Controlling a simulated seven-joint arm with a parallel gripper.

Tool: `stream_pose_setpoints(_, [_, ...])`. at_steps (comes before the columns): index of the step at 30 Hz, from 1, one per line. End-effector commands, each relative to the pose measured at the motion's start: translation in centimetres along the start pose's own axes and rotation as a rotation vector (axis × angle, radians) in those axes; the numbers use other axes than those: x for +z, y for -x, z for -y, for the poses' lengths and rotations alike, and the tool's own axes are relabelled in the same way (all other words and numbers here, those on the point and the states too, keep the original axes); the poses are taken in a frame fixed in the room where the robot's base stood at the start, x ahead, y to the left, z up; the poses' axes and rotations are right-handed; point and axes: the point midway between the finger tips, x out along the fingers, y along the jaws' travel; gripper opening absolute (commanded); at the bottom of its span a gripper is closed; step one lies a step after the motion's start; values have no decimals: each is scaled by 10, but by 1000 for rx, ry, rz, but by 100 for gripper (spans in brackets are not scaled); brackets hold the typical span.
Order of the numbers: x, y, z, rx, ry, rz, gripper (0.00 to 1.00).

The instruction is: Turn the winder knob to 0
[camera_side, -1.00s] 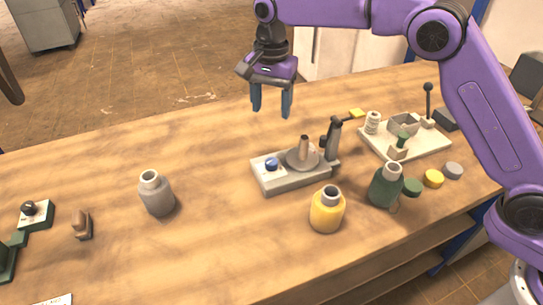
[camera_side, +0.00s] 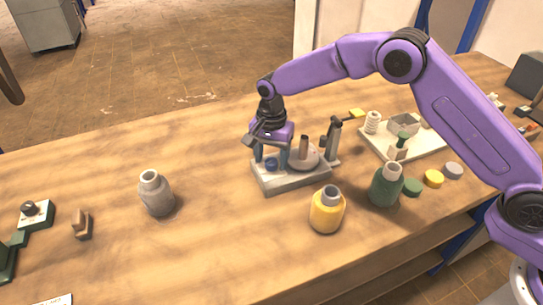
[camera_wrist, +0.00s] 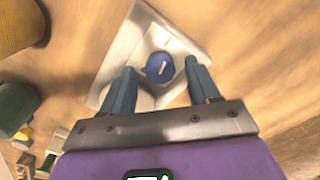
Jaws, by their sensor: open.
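The winder (camera_side: 297,181) is a grey block on the bench with a round disc, an upright peg and a dark lever post. Its blue knob (camera_wrist: 159,67) has a white pointer mark and shows between my fingers in the wrist view. In the side view the knob (camera_side: 271,164) is partly hidden by my fingers. My gripper (camera_side: 270,164) is open, pointing down over the knob end of the winder, with a finger on either side of the knob. In the wrist view my gripper (camera_wrist: 160,85) shows its two blue fingers apart. I cannot tell whether they touch the knob.
A yellow bottle (camera_side: 326,212) and a green bottle (camera_side: 386,186) stand in front and to the right of the winder. A grey bottle (camera_side: 156,194) stands at left. A white board with parts (camera_side: 430,147) lies behind right. The bench between the grey bottle and winder is clear.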

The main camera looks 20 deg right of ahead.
Motion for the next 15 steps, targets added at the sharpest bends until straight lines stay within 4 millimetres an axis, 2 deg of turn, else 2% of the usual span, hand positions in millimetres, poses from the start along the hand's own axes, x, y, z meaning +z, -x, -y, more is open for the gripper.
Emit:
stream_pose_setpoints(9, [0, -3, 0, 0, 0, 0, 60])
stream_pose_setpoints(10, [0, -3, 0, 0, 0, 0, 57])
stream_pose_setpoints(15, [0, -3, 0, 0, 0, 0, 4])
